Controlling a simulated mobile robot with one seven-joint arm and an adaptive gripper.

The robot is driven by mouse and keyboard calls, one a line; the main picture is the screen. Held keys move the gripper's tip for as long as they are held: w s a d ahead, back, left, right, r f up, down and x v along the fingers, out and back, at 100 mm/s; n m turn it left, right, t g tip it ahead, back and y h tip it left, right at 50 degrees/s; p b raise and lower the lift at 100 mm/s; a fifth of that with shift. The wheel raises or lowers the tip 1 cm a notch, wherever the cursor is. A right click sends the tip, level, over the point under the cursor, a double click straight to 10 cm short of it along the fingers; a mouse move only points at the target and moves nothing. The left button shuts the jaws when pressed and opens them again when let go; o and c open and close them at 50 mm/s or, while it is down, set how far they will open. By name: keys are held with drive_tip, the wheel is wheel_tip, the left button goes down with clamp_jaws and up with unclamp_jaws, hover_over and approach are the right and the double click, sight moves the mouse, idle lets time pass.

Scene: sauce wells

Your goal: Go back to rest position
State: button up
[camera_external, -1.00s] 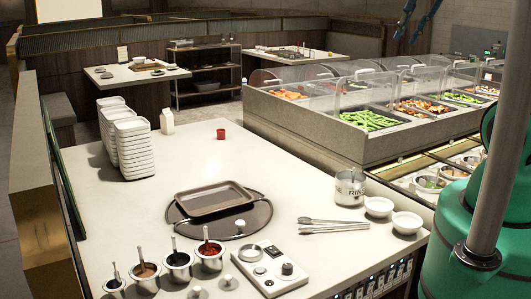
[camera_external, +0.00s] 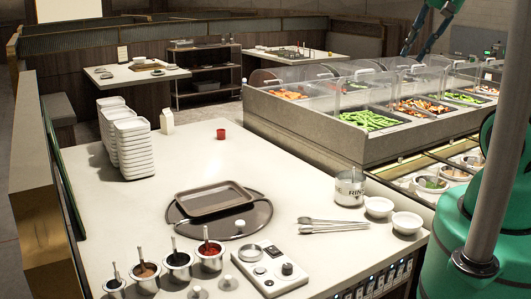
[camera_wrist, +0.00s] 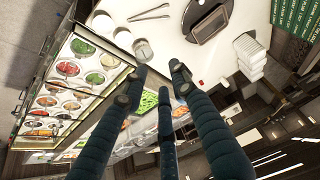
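My gripper (camera_external: 412,50) is at the top right of the external view, raised above the glass-covered food bar (camera_external: 345,92). Its dark fingers point down. In the wrist view, my gripper (camera_wrist: 160,78) shows its padded fingers spread apart with nothing between them. It is open and empty, and clear of the white counter (camera_external: 290,165). The upper part of my arm is outside the external view.
On the counter stand a brown tray (camera_external: 208,199), sauce wells (camera_external: 178,264) with ladles, stacked white containers (camera_external: 132,150), a metal rinse pot (camera_external: 349,188), tongs (camera_external: 333,226) and white bowls (camera_external: 407,222). A red cup (camera_external: 221,134) stands farther back. The counter's middle is free.

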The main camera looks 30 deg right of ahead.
wheel_tip(320, 180, down, 16)
drive_tip(key=b, duration=1.5)
drive_tip(key=shift+f+b, duration=0.25)
drive_tip(key=shift+b, duration=0.1)
